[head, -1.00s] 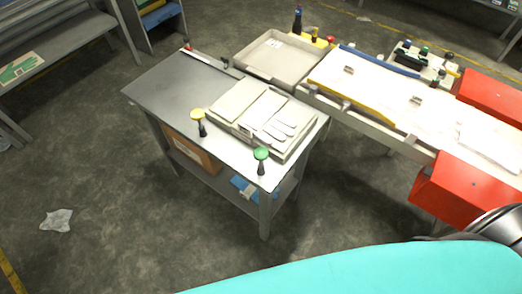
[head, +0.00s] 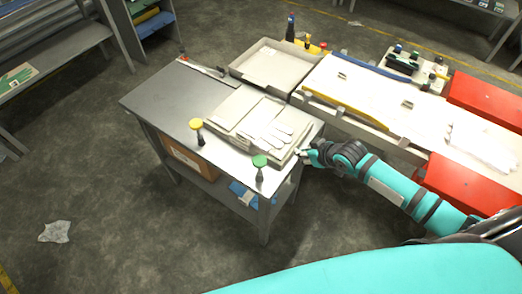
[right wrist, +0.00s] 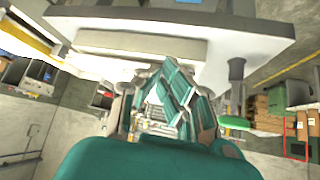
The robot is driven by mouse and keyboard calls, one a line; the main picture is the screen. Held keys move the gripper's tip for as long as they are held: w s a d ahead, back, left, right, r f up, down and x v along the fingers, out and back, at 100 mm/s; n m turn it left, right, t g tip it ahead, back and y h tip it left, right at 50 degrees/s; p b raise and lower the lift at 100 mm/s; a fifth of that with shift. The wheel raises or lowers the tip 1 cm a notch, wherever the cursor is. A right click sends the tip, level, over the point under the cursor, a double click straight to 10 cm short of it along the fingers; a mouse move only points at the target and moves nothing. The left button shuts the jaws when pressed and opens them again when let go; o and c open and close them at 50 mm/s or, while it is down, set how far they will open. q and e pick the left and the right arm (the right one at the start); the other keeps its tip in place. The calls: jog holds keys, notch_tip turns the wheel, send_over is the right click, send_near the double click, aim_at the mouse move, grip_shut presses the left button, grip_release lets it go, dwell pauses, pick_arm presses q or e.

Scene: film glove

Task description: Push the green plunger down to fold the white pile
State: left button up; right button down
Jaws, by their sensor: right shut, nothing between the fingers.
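The green plunger (head: 260,161) stands upright on a dark stem at the front right corner of the grey table. The white pile (head: 266,136) looks like flat white gloves lying on the pale folding board (head: 226,108), just behind the plunger. My right gripper (head: 303,156) is shut and empty, to the right of the plunger by the table's right edge and apart from it. In the right wrist view, which looks upside down, its teal fingers (right wrist: 165,104) are in the middle and the plunger's dark stem (right wrist: 236,72) is to their right. My left gripper is out of view.
A yellow-topped plunger (head: 196,124) stands at the table's front, left of the board. An empty pale tray (head: 240,72) lies behind. A long white worktable (head: 375,92) with red boxes (head: 480,102) is on the right. The table's left half (head: 160,100) is mostly bare.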

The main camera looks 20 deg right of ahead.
jog(key=s+a+r+n+y, duration=0.1)
jog(key=a+r, duration=0.3)
jog(key=r, duration=0.4)
jog(key=s+a+r+n+g+y, duration=0.1)
jog(key=s+a+r, duration=0.3)
jog(key=r, duration=0.4)
jog(key=shift+s+a+r+n+y+p, duration=0.2)
jog(key=shift+a+r+n+y+p, duration=0.25)
jog(key=shift+n, duration=0.45)
jog(key=shift+w+a+f, duration=0.1)
jog(key=shift+a+f, duration=0.05)
jog(key=shift+f, duration=0.05)
jog(key=p, duration=0.2)
send_over(262, 159)
jog(key=f, duration=0.6)
jog(key=shift+s+f, duration=0.1)
jog(key=shift+s, duration=0.2)
jog(key=f, duration=0.3)
jog(key=shift+w+f+p, duration=0.2)
jog(key=shift+f+p, duration=0.1)
jog(key=shift+p, duration=0.1)
jog(key=shift+f, duration=0.55)
